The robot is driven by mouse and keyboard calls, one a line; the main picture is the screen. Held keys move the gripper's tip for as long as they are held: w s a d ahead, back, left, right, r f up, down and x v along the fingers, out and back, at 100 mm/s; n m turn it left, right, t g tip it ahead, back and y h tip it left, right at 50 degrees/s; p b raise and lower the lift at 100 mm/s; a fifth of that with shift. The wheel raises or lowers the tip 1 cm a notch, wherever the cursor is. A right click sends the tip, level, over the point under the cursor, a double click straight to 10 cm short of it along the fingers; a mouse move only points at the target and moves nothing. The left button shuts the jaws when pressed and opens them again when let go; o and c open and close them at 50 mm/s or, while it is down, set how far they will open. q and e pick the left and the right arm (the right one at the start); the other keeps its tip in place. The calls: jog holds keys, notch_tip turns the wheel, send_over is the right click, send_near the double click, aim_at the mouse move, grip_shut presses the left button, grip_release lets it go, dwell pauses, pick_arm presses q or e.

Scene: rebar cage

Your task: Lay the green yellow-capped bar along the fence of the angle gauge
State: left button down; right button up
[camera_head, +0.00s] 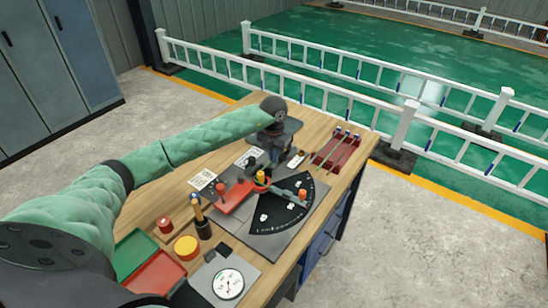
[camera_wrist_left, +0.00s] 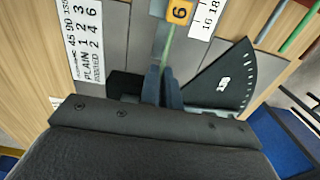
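The gripper hides part of the gauge. My right gripper is not in view.
A red rack (camera_head: 336,152) with several bars stands at the back right of the wooden bench. At the front left are a black cup (camera_head: 203,230), a yellow round piece (camera_head: 186,247), green and red trays (camera_head: 156,274) and a dial gauge (camera_head: 228,284). White railings stand beyond.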

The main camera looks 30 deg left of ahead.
pick_arm(q)
jog(key=shift+r+p, duration=0.8)
jog(key=shift+r, duration=2.5)
